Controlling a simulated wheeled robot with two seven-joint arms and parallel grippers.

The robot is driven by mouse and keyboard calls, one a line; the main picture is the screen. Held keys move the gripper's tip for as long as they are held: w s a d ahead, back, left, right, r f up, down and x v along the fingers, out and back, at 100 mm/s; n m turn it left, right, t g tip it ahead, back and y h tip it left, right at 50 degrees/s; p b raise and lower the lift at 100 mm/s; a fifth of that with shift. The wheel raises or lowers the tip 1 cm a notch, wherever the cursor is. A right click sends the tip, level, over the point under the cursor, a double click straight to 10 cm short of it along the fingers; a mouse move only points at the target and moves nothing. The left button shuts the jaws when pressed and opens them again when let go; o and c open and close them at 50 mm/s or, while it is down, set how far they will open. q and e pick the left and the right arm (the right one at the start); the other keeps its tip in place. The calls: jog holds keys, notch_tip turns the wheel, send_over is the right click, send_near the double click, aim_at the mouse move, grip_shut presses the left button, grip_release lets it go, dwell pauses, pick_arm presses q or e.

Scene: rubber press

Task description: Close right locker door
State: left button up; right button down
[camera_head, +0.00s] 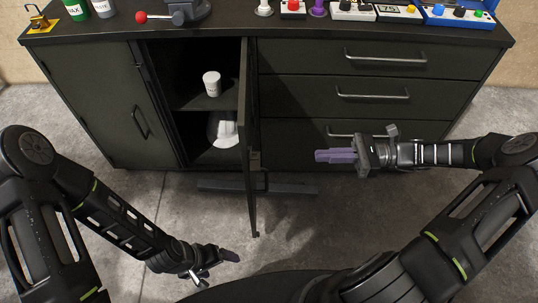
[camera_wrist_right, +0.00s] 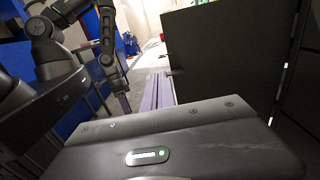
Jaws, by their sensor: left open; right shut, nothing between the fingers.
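The right locker door (camera_head: 249,140) is dark and stands wide open, jutting out from the cabinet toward me, seen nearly edge-on in the head view. It also fills the right part of the right wrist view (camera_wrist_right: 225,55). The locker opening (camera_head: 195,125) is to its left, with a white container (camera_head: 212,83) on the shelf and a white item (camera_head: 225,130) below. My right gripper (camera_head: 322,156) is shut and empty, its purple fingers pointing left, to the right of the door and apart from it. My left gripper (camera_head: 215,267) is open and low, left of the door.
The left locker door (camera_head: 128,110) is closed. Drawers with bar handles (camera_head: 372,92) lie right of the opening, behind my right gripper. Bottles, a red-knobbed press (camera_head: 175,15) and button boxes stand on the cabinet top. The grey floor in front is clear.

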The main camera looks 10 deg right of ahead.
jog(key=shift+a, duration=0.15)
jog(key=p+x, duration=0.1)
jog(key=x, duration=1.3)
jog(key=shift+a, duration=0.1)
